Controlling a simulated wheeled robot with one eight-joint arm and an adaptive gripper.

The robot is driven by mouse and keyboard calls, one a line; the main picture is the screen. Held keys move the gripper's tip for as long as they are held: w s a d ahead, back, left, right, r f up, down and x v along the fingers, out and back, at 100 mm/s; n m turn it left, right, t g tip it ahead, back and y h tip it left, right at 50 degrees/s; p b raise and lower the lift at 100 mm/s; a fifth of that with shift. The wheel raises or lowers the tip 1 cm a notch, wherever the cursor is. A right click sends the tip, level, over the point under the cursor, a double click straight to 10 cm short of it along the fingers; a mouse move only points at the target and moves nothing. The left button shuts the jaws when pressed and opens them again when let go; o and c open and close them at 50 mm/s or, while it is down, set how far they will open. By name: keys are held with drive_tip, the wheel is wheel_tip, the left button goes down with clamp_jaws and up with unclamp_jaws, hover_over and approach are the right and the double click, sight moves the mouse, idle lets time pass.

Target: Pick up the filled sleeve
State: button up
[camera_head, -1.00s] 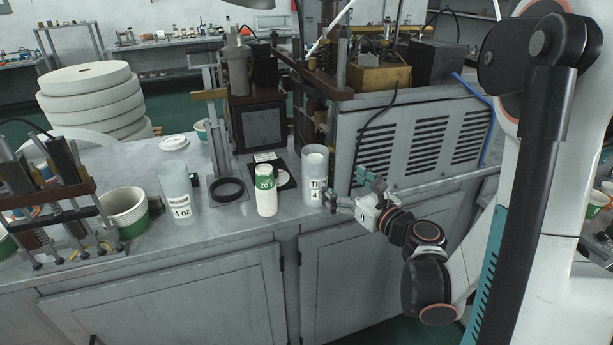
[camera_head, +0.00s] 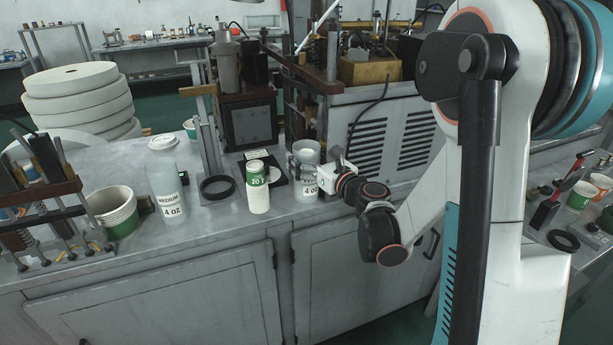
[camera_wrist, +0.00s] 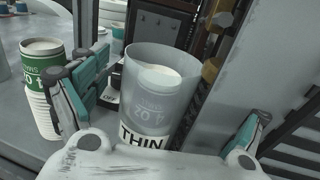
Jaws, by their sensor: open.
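The filled sleeve (camera_head: 306,184) is a clear, frosted tube marked THIN 4 OZ, standing upright on the counter. In the wrist view, the sleeve (camera_wrist: 150,105) holds white-topped contents with 4 OZ print showing through its wall. My gripper (camera_head: 316,172) is at the sleeve in the head view, partly covering it. In the wrist view, my gripper (camera_wrist: 165,98) is open, with one teal-padded finger to each side of the sleeve. A gap shows on the right; whether the left finger touches is unclear.
A green and white cup stack (camera_head: 258,190) stands close left of the sleeve, near my left finger in the wrist view. A MEDIUM 4 OZ sleeve (camera_head: 168,188) and a black ring (camera_head: 217,187) are farther left. The grey vented machine (camera_head: 385,135) is close on the right.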

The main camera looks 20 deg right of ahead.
drive_tip(key=shift+w+a, duration=0.15)
drive_tip(key=shift+w, duration=0.7)
drive_tip(key=shift+c, duration=0.4)
drive_tip(key=c, duration=1.5)
drive_tip(key=shift+o, duration=0.2)
drive_tip(key=shift+r, duration=0.1)
